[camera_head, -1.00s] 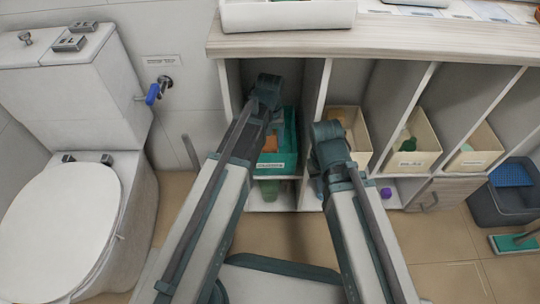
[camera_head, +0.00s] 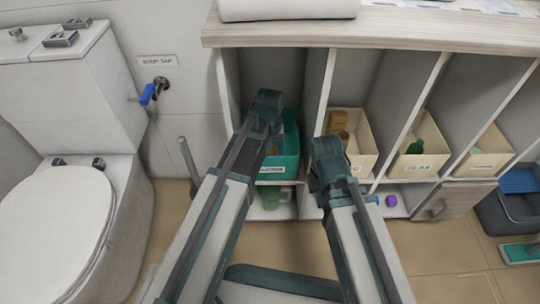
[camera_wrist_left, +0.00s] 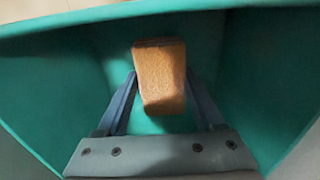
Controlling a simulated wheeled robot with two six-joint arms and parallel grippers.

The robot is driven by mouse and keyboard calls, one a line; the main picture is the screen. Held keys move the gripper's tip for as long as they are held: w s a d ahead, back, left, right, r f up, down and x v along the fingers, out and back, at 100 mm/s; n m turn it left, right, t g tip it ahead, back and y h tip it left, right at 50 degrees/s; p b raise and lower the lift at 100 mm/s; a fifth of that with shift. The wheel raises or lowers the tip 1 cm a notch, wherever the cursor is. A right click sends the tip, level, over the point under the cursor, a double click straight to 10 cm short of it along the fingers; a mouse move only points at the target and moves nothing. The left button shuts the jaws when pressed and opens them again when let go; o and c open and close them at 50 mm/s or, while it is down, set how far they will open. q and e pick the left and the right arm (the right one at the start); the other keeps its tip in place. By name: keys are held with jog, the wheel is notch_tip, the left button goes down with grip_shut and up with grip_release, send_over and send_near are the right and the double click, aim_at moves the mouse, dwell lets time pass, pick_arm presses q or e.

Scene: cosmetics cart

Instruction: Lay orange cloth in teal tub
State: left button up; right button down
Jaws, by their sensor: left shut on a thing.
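The teal tub (camera_head: 290,164) stands in the leftmost shelf compartment, with a white label on its front. The orange cloth (camera_wrist_left: 160,75) shows in the left wrist view as a thick folded block between the two fingers, inside the tub's teal walls (camera_wrist_left: 255,60). My left gripper (camera_wrist_left: 162,98) is shut on it, low in the tub; whether the cloth touches the tub floor is unclear. In the head view my left wrist reaches over the tub and hides its left part. My right gripper (camera_head: 326,165) hangs in front of the adjacent compartment, its fingertips unclear.
Cream bins (camera_head: 361,157) stand in the compartments to the right. Upright dividers (camera_head: 322,100) flank the tub, and a wooden counter top (camera_head: 370,30) overhangs it. A green cup (camera_head: 270,199) sits on the lower shelf. A toilet (camera_head: 60,230) is at left.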

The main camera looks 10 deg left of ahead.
aim_at(270, 153)
pick_arm(q)
jog(key=shift+f, duration=0.15)
jog(key=o, duration=1.5)
notch_tip(270, 153, up, 12)
jog(key=r+p, duration=0.1)
jog(key=p, duration=1.1)
jog(key=s+d+m, duration=0.2)
jog(key=s, duration=0.2)
jog(key=s+d+m+y, duration=0.1)
jog(key=s+m, duration=0.1)
jog(key=s, duration=0.3)
jog(key=s+d+m, duration=0.2)
jog(key=s, duration=0.3)
jog(key=shift+s+d+f, duration=0.15)
jog(key=shift+d+f, duration=0.1)
jog(key=shift+d, duration=0.05)
